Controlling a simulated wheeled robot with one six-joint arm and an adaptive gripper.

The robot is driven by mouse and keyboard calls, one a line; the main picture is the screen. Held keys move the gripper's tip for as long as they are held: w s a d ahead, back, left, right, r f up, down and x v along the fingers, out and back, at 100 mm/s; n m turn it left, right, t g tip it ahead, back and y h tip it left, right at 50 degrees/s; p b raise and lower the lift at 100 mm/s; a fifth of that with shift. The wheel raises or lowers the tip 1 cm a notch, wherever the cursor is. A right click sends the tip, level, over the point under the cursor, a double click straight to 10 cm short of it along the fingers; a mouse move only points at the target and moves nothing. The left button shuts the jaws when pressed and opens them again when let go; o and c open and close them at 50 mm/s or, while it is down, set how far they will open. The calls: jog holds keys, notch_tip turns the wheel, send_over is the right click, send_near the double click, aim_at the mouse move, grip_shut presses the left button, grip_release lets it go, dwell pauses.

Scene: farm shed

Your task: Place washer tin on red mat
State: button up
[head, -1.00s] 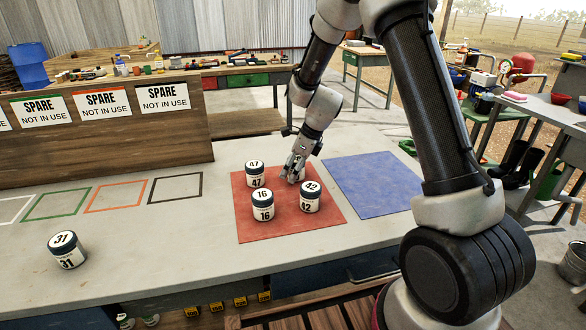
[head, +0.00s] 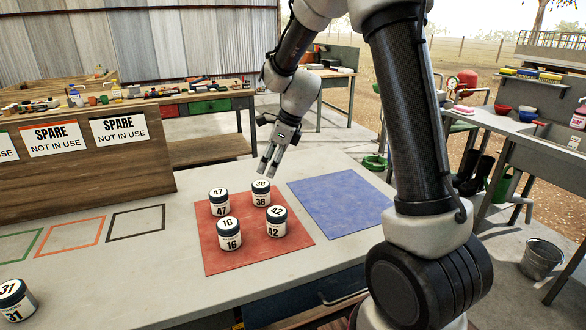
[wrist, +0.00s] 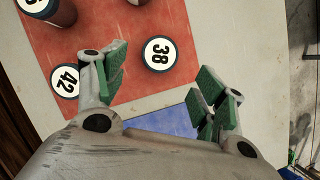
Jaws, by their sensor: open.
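Tins with dark lids and white numbered labels stand upright on the red mat (head: 220,262): tin 47 (head: 219,203), tin 38 (head: 261,194), tin 16 (head: 229,235) and tin 42 (head: 276,222). Tin 31 (head: 14,302) stands on the bare bench at the far left. No label names washers legibly, so I cannot tell which is the washer tin. My gripper (head: 266,172) is open and empty, above and behind tin 38, apart from it. In the wrist view, tin 38 (wrist: 160,53) shows between and beyond my open fingers (wrist: 165,90).
A blue mat (head: 345,205) lies empty to the right of the red mat. Green, orange and black outlined squares (head: 136,223) on the bench are empty. A wooden board with SPARE signs (head: 85,160) stands behind them.

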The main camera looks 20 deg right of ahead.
jog(key=s+d+r+n+h, duration=0.1)
jog(key=s+d+r+n, duration=0.2)
jog(key=s+r+n, duration=0.4)
jog(key=s+d+r+n+h, duration=0.1)
jog(key=s+d+r+n, duration=0.3)
jog(key=s, duration=0.5)
jog(key=s+d+r+n+t+h, duration=0.1)
jog(key=s+d+n, duration=0.1)
jog(key=s+n, duration=0.4)
jog(key=s+d+r+n, duration=0.1)
jog(key=s+d+n, duration=0.2)
jog(key=s+n, duration=0.4)
jog(key=s, duration=0.3)
jog(key=shift+t+h, duration=0.4)
